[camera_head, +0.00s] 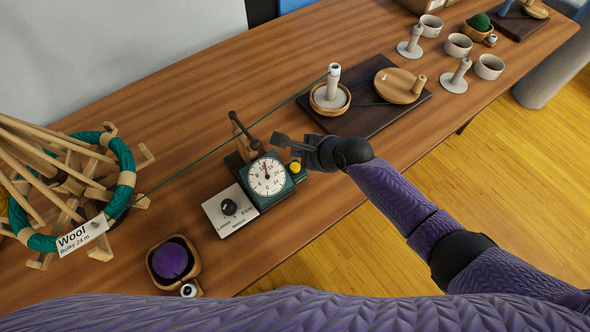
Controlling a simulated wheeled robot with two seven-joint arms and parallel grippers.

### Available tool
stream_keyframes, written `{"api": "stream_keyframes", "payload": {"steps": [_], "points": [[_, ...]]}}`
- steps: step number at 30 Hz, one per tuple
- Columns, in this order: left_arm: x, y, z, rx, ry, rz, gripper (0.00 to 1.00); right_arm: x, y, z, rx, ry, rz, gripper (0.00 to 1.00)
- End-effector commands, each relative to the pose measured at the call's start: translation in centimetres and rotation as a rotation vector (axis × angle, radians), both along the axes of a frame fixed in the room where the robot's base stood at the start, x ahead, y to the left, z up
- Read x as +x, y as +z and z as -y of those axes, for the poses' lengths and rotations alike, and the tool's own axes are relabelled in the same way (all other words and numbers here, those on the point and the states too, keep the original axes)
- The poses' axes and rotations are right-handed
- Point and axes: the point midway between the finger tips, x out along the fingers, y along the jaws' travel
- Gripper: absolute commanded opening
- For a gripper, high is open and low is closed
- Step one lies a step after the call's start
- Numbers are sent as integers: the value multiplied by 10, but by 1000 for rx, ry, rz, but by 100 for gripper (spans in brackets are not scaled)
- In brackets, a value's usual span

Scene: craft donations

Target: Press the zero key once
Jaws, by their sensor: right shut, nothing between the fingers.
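A dark green meter with a round white dial (267,176) sits near the table's front edge, its red pointer near the top. A yellow key (295,168) is on the meter's right side; I take it to be the zero key. My right gripper (281,141) comes in from the right and is shut and empty. Its fingers point left, just above and behind the yellow key in the picture. I cannot tell its height over the meter, and I see no contact with the key. My left gripper is not in view.
A green thread (215,149) runs from the wooden wool winder (124,178) to a spool (333,82) on a dark board. A bowl with a purple ball (170,260) stands at front left. Cups stand at right.

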Motion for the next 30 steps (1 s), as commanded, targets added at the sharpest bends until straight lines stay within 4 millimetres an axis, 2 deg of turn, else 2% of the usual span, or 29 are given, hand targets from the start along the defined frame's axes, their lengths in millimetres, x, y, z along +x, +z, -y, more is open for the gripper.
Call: {"api": "stream_keyframes", "payload": {"steps": [1,7,30], "points": [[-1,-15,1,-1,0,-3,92,0,-15,0,0,1,-2,0],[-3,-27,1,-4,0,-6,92,0,-34,-1,1,0,0,0],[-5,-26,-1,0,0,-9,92,0,-34,0,0,0,1,0]]}}
